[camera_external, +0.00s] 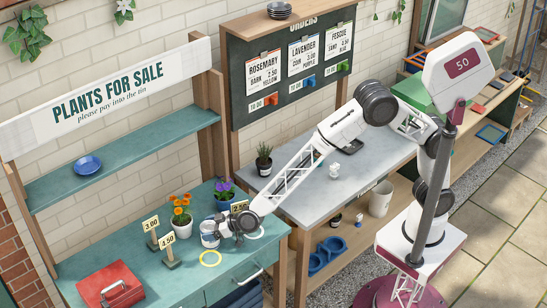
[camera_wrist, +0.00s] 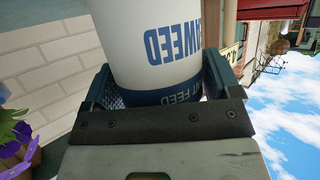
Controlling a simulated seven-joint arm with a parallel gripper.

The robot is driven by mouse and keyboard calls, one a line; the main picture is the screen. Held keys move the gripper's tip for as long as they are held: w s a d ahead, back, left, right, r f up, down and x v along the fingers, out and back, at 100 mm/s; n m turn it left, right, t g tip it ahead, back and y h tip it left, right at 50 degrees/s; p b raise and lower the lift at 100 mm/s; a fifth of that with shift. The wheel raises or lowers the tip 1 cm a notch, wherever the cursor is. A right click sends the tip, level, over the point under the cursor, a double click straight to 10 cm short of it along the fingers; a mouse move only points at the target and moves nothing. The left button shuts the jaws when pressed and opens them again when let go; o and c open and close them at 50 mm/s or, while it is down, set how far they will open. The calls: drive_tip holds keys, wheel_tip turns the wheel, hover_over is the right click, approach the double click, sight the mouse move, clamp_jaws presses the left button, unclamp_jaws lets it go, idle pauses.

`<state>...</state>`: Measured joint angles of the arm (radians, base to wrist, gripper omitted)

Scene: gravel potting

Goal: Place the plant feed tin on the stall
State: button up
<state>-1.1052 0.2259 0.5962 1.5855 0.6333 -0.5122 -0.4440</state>
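The plant feed tin (camera_external: 208,236) is a white can with dark blue bands and blue lettering. The tin's far side is hidden.
An orange-flowered pot (camera_external: 181,217), a purple-flowered pot (camera_external: 224,197) and price signs (camera_external: 169,251) stand close by. A red cash box (camera_external: 111,287) sits at the front left. A blue bowl (camera_external: 87,165) is on the shelf above.

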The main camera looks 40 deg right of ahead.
drive_tip(key=shift+o, duration=1.3)
drive_tip(key=shift+r, duration=0.15)
drive_tip(key=v, duration=1.2)
